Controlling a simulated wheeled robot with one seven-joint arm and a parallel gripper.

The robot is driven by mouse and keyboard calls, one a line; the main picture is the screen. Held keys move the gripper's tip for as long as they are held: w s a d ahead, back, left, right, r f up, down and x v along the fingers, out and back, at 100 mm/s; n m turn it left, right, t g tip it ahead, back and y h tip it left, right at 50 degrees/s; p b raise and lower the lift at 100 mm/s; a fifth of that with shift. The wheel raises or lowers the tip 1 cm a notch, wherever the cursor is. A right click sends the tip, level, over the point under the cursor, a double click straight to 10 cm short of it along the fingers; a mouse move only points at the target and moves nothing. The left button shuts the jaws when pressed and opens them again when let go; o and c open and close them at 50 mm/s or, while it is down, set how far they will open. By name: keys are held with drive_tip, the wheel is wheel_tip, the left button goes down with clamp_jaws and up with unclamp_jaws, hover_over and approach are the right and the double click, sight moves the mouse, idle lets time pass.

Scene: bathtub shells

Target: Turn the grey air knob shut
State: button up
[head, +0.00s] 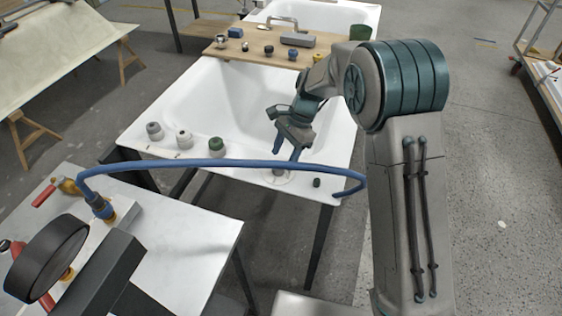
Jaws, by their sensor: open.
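The white bathtub shell (138,133) stands in the middle with fittings on its near rim. A small grey knob (279,172) sits on a pale round plate at the right part of this rim, partly hidden by the blue hose and my fingers. My gripper (287,153) is open, pointing down just above this knob; I cannot tell whether it touches it. Further left on the rim stand a grey knob (154,130), a paler grey-white knob (184,139) and a green knob (216,146). No label shows which is the air knob, and its turn position is too small to read.
A blue hose (220,162) arches across the near rim from a brass valve with a red lever (44,195) on the left bench. A small dark fitting (316,182) is right of my gripper. A wooden board (203,48) with several fittings spans the tub behind.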

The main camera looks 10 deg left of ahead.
sight(279, 165)
drive_tip(key=shift+x, duration=1.65)
drive_tip(key=c, duration=1)
